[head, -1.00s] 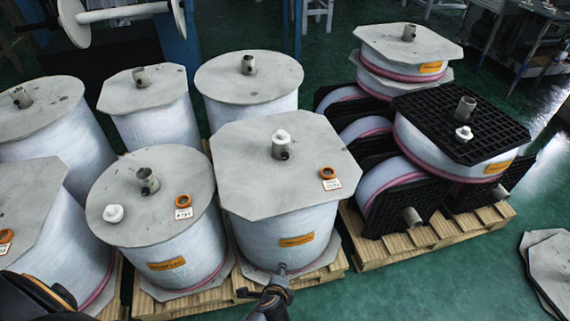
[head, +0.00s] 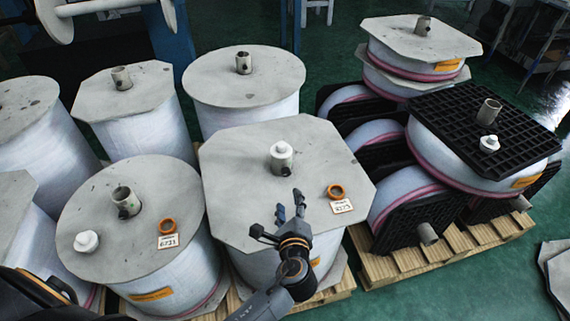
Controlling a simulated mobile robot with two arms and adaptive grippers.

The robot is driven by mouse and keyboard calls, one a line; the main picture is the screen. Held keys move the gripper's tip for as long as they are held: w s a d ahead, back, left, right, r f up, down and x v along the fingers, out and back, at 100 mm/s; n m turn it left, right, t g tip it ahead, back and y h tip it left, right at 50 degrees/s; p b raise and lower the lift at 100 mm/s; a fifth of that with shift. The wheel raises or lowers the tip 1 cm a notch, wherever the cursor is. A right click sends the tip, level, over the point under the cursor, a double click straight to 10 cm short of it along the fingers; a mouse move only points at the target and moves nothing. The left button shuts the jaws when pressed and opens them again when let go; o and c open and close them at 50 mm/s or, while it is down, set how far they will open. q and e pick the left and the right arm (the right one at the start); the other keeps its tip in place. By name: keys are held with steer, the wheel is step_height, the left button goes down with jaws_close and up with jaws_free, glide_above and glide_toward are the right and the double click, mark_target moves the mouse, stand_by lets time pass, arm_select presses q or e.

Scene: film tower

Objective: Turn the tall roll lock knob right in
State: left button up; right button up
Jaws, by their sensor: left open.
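The white lock knob (head: 281,149) sits on top of the short grey core tube (head: 280,164) of the tall film roll (head: 240,150) in the front middle. This roll has a pale grey top board with cut corners. An orange ring (head: 335,191) and a small white number tag (head: 342,206) lie on the board, right of the tube. My left gripper (head: 290,204) is open and empty over the front part of the board. Its fingers point toward the tube and are apart from the knob. My right gripper is not in view.
A round-topped roll (head: 130,190) stands close on the left, with a loose white knob (head: 87,241) on its top. More rolls with core tubes stand behind. On the right, a black grid board (head: 470,110) carries another white knob (head: 489,143).

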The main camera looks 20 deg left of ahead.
arm_select(q)
steer(key=shift+w+a+f, duration=0.1)
steer(key=shift+w+a, duration=0.05)
steer(key=shift+w, duration=0.2)
glide_toward(286, 173)
steer(key=shift+x, duration=0.95)
steer(key=x, duration=0.6)
steer(key=shift+f+b, duration=0.1)
steer(key=shift+b, duration=0.25)
steer(key=shift+w+a+f, duration=0.15)
steer(key=shift+w+a, duration=0.1)
steer(key=shift+w, duration=0.3)
steer(key=shift+c, duration=0.6)
jaws_close()
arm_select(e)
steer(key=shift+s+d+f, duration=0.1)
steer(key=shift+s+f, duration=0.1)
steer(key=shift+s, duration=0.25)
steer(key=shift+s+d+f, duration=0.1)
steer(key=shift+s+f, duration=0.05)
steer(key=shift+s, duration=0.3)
